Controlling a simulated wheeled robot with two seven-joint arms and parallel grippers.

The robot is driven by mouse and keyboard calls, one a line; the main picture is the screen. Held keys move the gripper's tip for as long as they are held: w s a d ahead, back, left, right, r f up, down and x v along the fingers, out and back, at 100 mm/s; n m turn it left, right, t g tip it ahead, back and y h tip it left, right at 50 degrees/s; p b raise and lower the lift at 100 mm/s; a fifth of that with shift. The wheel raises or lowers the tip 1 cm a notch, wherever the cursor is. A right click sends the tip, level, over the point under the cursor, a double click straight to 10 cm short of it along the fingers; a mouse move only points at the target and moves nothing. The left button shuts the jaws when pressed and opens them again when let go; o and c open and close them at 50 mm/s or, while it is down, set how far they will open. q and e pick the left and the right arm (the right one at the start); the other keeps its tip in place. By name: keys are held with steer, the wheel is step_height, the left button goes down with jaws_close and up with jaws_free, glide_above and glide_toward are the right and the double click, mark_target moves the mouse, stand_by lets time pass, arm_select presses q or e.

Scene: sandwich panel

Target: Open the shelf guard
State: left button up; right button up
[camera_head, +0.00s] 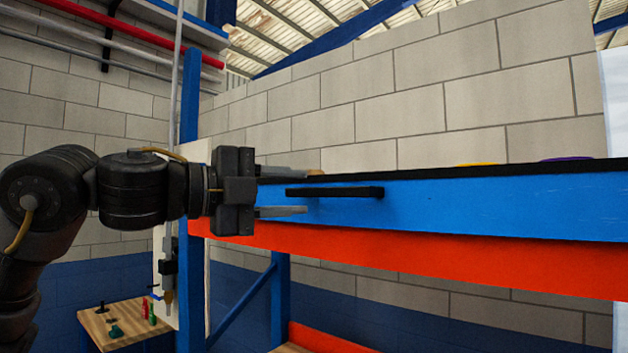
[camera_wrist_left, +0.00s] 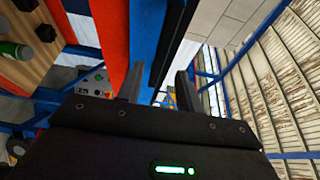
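The shelf guard (camera_head: 480,208) is a long blue panel with a black top edge, standing upright above an orange-red beam. A black bar handle (camera_head: 345,191) is fixed to its face near the left end. My left gripper (camera_head: 306,191) comes in from the left, with its fingers apart, one above and one below the handle's left end. My right gripper is not in view.
The orange-red beam (camera_head: 420,262) runs below the guard. A blue rack post (camera_head: 190,110) stands behind my left gripper. A small wooden table (camera_head: 125,322) with small items is at lower left. A yellow item (camera_head: 476,164) and a purple item (camera_head: 566,158) show above the guard's edge.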

mark_target(322, 192)
arm_select(q)
steer(key=shift+p+x, duration=0.6)
steer(key=shift+x, duration=1.4)
steer(key=shift+c, duration=0.3)
jaws_close()
steer(key=shift+d, duration=0.1)
